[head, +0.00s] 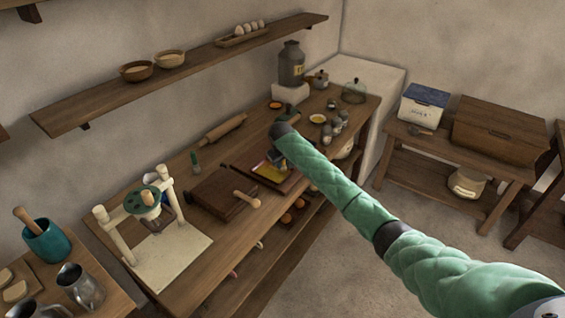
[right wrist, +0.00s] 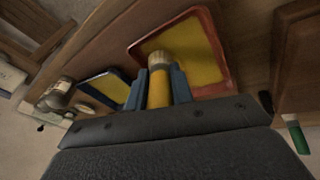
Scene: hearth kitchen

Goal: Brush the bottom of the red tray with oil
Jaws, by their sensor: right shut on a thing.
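The red tray (right wrist: 228,62) lies on the worktop in the right wrist view, with a red rim and a yellow bottom. It shows small and partly covered in the head view (head: 272,174). My right gripper (right wrist: 160,84) is shut on a brush with a yellow handle (right wrist: 159,92) and pale bristles (right wrist: 160,58). The bristle end overlaps the near side of the red tray; I cannot tell whether it touches the bottom. In the head view my right gripper (head: 276,157) is small, beside the tray. My left gripper is not in view.
A blue-rimmed tray (right wrist: 123,76) lies beside the red one. A wooden board (head: 222,196), rolling pin (head: 224,128) and press (head: 147,209) stand left on the worktop. Jars and small bowls (head: 318,118) crowd its far end. A green-handled tool (right wrist: 297,136) is at right.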

